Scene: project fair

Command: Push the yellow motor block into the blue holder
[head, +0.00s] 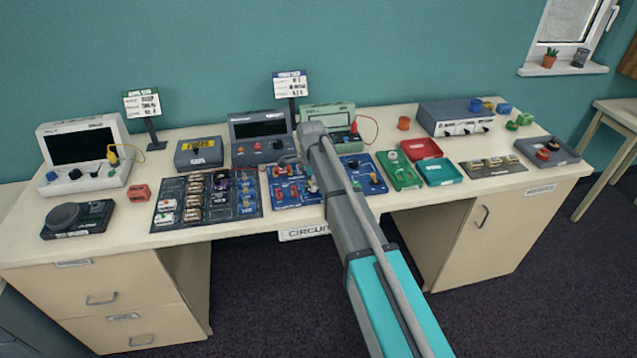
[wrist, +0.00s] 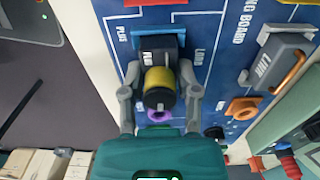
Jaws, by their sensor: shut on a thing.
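The yellow motor block (wrist: 159,78), a yellow cylinder with a black near end and a dark labelled part at its far end, is in the middle of the wrist view. My gripper (wrist: 160,70) is shut on it, one grey finger on each side. The blue holder (wrist: 149,42) shows just beyond the dark part, at the top of the wrist view. The dark part reaches the holder's edge; I cannot tell how far it is inside. In the head view my arm hides the gripper and the block over the blue board (head: 283,200).
In the wrist view a purple ring (wrist: 158,116) lies close below the block. A grey handled part (wrist: 277,64) and an orange ring (wrist: 242,108) sit to the right. In the head view green (head: 399,172) and red (head: 421,149) trays stand right of my arm.

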